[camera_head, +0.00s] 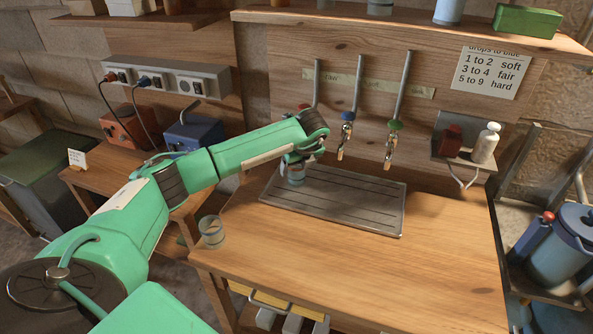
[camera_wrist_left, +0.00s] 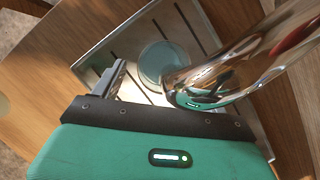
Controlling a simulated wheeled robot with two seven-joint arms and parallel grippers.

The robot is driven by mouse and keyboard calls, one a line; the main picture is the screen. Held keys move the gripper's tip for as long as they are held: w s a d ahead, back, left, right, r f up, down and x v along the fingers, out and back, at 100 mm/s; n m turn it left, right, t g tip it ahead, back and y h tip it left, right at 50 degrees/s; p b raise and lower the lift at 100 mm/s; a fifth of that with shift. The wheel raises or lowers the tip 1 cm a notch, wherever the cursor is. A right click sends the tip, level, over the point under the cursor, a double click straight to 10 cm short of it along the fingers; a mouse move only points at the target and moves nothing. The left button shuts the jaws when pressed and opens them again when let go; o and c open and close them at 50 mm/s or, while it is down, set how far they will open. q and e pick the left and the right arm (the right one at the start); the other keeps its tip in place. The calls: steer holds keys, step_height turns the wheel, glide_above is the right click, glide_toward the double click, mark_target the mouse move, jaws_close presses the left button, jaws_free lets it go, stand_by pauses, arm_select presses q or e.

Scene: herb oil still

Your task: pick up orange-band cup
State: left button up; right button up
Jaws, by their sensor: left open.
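A small glass cup (camera_head: 296,176) stands on the slatted metal drip tray (camera_head: 350,213), below my left gripper (camera_head: 299,157). In the left wrist view the same cup (camera_wrist_left: 160,62) shows as a pale blue-green round on the tray. A second glass cup (camera_head: 212,232) stands at the left edge of the wooden table. I cannot make out an orange band on either cup. My left gripper is open and empty, just above the first cup; one finger (camera_wrist_left: 112,80) shows in the wrist view. My right gripper is not in view.
Taps with red, blue (camera_head: 347,116) and green (camera_head: 395,125) handles hang over the tray. A shiny chrome tube (camera_wrist_left: 225,72) is very close to the left wrist camera. A bottle shelf (camera_head: 463,157) is at right. The front right of the table (camera_head: 420,270) is clear.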

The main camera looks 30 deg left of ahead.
arm_select(q)
steer(key=shift+x, duration=1.5)
steer(key=shift+w, duration=0.1)
steer(key=c, duration=1.2)
steer(key=shift+o, duration=0.2)
